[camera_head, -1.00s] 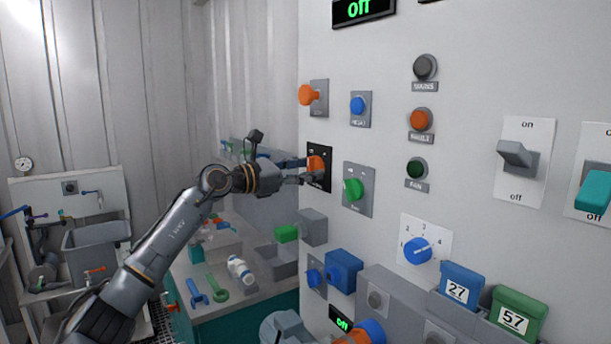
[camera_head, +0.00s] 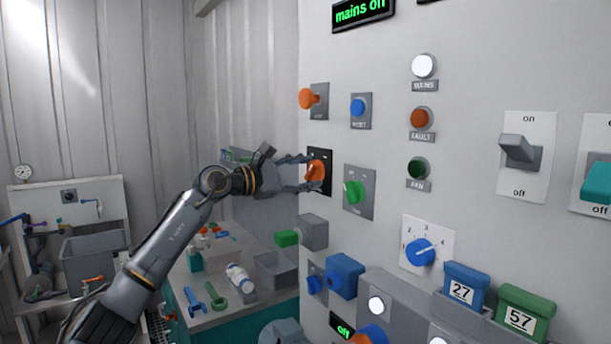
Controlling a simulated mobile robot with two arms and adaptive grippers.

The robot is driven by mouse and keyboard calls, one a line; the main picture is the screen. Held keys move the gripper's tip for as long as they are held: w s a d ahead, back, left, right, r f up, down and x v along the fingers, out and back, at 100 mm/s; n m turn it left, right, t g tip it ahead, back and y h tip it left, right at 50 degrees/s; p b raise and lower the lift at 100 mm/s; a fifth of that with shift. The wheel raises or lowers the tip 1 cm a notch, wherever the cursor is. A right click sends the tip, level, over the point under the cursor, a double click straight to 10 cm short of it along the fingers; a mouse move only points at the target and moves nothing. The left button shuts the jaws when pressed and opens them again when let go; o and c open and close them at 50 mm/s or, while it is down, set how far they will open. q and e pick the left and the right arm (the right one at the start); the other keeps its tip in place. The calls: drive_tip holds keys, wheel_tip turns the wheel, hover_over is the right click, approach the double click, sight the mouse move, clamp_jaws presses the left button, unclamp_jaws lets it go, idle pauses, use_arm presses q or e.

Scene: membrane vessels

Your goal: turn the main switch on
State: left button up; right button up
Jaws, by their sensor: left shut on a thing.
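The main switch is an orange rotary handle (camera_head: 317,171) on a black plate near the left edge of the white panel (camera_head: 450,60). My left gripper (camera_head: 306,173) reaches in from the left and is shut on this handle, with its fingers around it. The gripper partly hides the handle and plate. The MAINS lamp (camera_head: 424,66) glows white. The display (camera_head: 362,13) at the top shows green text that appears to read "mains on". My right gripper is not in view.
An orange knob (camera_head: 309,98) sits just above the switch, and a green knob (camera_head: 353,191) is to its lower right. A grey box with a green end (camera_head: 287,238) juts out below. A bench with loose tools (camera_head: 216,298) stands behind my arm.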

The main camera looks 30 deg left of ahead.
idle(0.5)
use_arm(q)
drive_tip(key=o, duration=1.2)
drive_tip(key=shift+c, duration=0.2)
drive_tip(key=v, duration=1.2)
drive_tip(key=shift+f, duration=0.1)
